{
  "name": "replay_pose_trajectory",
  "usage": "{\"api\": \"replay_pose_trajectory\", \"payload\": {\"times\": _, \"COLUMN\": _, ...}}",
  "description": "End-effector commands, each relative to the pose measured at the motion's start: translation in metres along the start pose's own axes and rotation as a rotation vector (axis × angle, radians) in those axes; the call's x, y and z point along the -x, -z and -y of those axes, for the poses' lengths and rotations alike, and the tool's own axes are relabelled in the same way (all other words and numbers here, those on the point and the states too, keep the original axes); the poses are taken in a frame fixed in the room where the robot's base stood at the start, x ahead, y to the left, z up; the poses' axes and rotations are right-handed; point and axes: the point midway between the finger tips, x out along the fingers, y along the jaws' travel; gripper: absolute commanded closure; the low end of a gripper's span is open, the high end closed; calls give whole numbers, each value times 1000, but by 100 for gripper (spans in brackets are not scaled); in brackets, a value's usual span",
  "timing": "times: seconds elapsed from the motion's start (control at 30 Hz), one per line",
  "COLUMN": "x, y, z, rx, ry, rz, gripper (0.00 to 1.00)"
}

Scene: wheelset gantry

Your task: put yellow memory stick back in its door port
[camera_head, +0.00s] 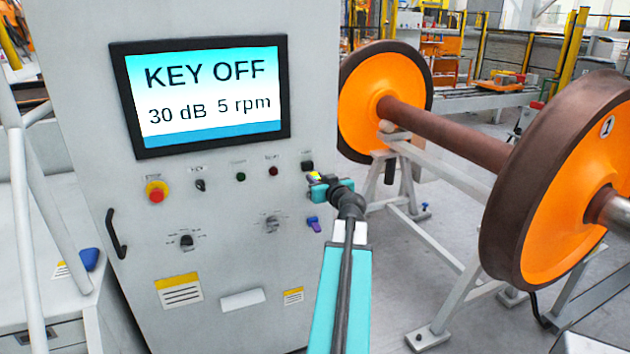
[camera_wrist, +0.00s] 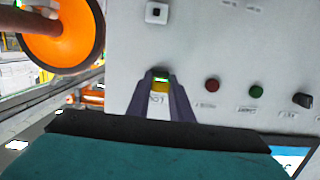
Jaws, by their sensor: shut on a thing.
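My gripper (camera_head: 315,182) is at the right side of the grey cabinet door (camera_head: 215,275). In the wrist view my gripper (camera_wrist: 161,78) has its two fingers shut on the yellow memory stick (camera_wrist: 160,86), with a green patch at its far end. A small bit of the yellow stick (camera_head: 315,176) shows in the head view. The stick is just by a dark port (camera_head: 306,165), in the row of lamps. The fingers hide the contact, so I cannot tell whether the stick is in the port or in front of it.
A black square fitting (camera_wrist: 156,12) shows in the wrist view. A red lamp (camera_wrist: 212,85) and green lamp (camera_wrist: 255,91) are beside the fingers. The orange wheelset (camera_head: 370,105) stands to the right.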

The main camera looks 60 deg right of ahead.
Motion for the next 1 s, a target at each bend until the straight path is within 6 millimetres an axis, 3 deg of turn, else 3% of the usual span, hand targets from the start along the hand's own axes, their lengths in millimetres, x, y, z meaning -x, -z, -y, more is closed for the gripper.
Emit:
{"api": "replay_pose_trajectory", "payload": {"times": 0.73, "x": 5, "y": -3, "z": 0, "rx": 6, "ry": -1, "rz": 0, "gripper": 100}}
{"api": "replay_pose_trajectory", "payload": {"times": 1.0, "x": 4, "y": -16, "z": 1, "rx": 89, "ry": -18, "rz": 0, "gripper": 100}}
